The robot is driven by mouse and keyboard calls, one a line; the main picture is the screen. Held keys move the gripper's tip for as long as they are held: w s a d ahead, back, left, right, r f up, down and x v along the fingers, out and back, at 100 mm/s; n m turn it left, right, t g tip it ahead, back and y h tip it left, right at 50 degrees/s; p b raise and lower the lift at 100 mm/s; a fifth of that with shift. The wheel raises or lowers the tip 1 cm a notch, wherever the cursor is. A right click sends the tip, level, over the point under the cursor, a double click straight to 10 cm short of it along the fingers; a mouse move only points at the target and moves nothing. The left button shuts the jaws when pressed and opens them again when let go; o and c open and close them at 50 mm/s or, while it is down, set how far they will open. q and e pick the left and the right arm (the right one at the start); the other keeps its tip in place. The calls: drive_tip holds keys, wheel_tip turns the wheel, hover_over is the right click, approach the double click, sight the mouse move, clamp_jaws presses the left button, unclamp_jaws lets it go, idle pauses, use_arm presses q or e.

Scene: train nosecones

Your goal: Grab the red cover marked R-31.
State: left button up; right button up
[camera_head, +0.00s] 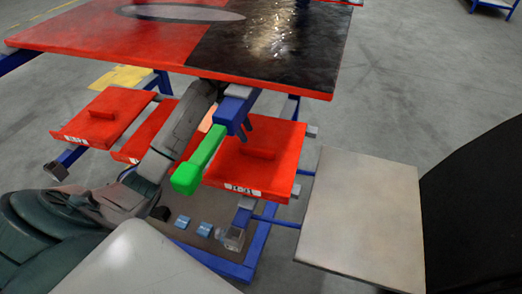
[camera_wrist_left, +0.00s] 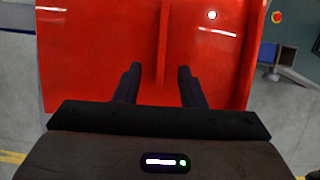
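Three red covers with raised handle bars lie in a row below the large panel: the left cover (camera_head: 90,128), the partly hidden middle cover (camera_head: 140,136) and the right cover (camera_head: 280,145). White labels show on the front edges, but I cannot read them surely. My left gripper (camera_head: 249,128) is above the right cover, with its arm crossing in front of the middle one. In the left wrist view, its two fingers (camera_wrist_left: 157,85) are apart, and a red cover's (camera_wrist_left: 95,50) upright handle bar (camera_wrist_left: 163,45) lines up between them. My right gripper is out of view.
A large red and black panel (camera_head: 180,35) on a blue frame overhangs the covers. A green handle (camera_head: 205,155) on a blue clamp stands close to my left gripper. A grey flat plate (camera_head: 360,215) is at the right. Open grey floor lies beyond.

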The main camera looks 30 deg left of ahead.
sight(255, 149)
use_arm(q)
drive_tip(key=x, duration=0.8)
drive_tip(key=shift+d+r, duration=0.15)
drive_tip(key=shift+d, duration=0.1)
clamp_jaws()
drive_tip(key=shift+r, duration=0.1)
